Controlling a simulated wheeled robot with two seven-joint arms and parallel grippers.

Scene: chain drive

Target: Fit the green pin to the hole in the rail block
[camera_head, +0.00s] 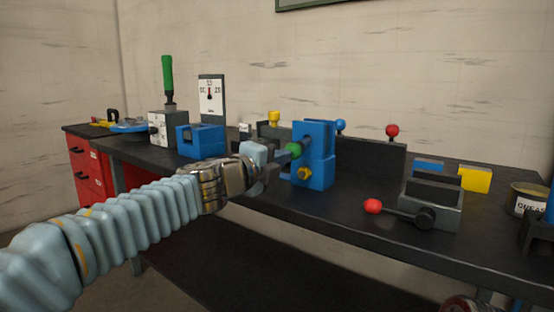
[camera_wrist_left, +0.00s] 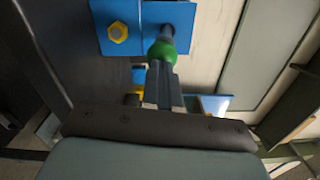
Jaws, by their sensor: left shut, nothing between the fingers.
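The green pin (camera_head: 294,149) has a round green knob and a grey shaft. Its shaft meets the upper part of the blue rail block (camera_head: 318,150) on the bench. In the left wrist view the green knob (camera_wrist_left: 162,52) stands just off the block's face (camera_wrist_left: 145,14), with the shaft running to the block; the hole and the depth are hidden. My left gripper (camera_head: 284,156) is shut and empty, its fingertips (camera_wrist_left: 161,72) right at the knob, touching or nearly so. My right gripper is not in view.
A yellow hex knob (camera_head: 304,174) sticks out below the pin. A grey vise with a red-ended handle (camera_head: 373,206) stands to the right, near a yellow block (camera_head: 474,179) and a tin (camera_head: 527,199). A blue block (camera_head: 201,140) stands left. The bench front between is clear.

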